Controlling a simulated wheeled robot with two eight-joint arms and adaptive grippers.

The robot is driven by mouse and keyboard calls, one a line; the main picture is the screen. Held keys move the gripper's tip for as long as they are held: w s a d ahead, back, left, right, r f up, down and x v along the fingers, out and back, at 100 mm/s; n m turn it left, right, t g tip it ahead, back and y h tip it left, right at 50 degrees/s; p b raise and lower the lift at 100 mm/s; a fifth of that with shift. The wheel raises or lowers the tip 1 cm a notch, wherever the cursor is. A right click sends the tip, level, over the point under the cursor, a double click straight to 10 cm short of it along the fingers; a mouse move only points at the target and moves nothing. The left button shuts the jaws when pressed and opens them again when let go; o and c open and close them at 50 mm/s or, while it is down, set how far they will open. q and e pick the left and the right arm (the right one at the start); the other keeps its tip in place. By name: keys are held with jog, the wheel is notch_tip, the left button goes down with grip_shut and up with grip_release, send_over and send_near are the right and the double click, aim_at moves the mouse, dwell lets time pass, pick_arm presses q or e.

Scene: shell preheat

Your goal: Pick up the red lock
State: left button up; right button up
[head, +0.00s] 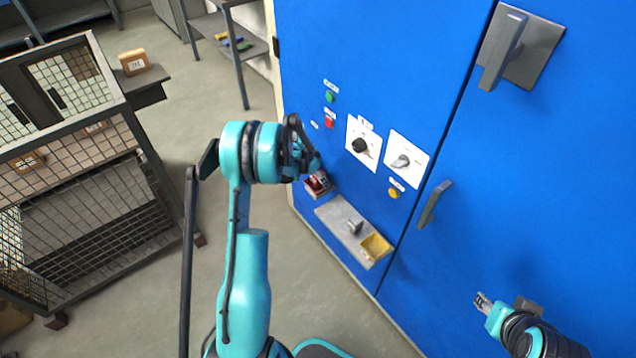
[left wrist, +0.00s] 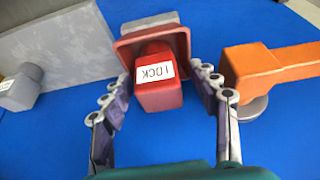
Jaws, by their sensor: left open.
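The red lock (left wrist: 160,90) is a red block with a white "LOCK" label and a wider red tray-like part behind it, against the blue cabinet. In the head view the lock (head: 318,184) shows low on the cabinet's left side, partly covered by my left gripper (head: 312,165). In the left wrist view my left gripper (left wrist: 159,76) is open, with one finger on each side of the lock. A gap shows on both sides. My right gripper (head: 483,301) is at the lower right in front of the cabinet; its jaws are too small to read.
An orange handle-like piece (left wrist: 265,65) with a grey round base is close right of the lock. A grey plate (left wrist: 70,48) with a grey knob (left wrist: 22,85) is to the left. A yellow tray (head: 376,247) is also on the cabinet. A mesh cage (head: 85,210) stands left.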

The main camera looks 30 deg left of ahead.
pick_arm(q)
jog(key=shift+r, duration=0.1)
jog(key=shift+c, duration=0.3)
jog(key=c, duration=1.2)
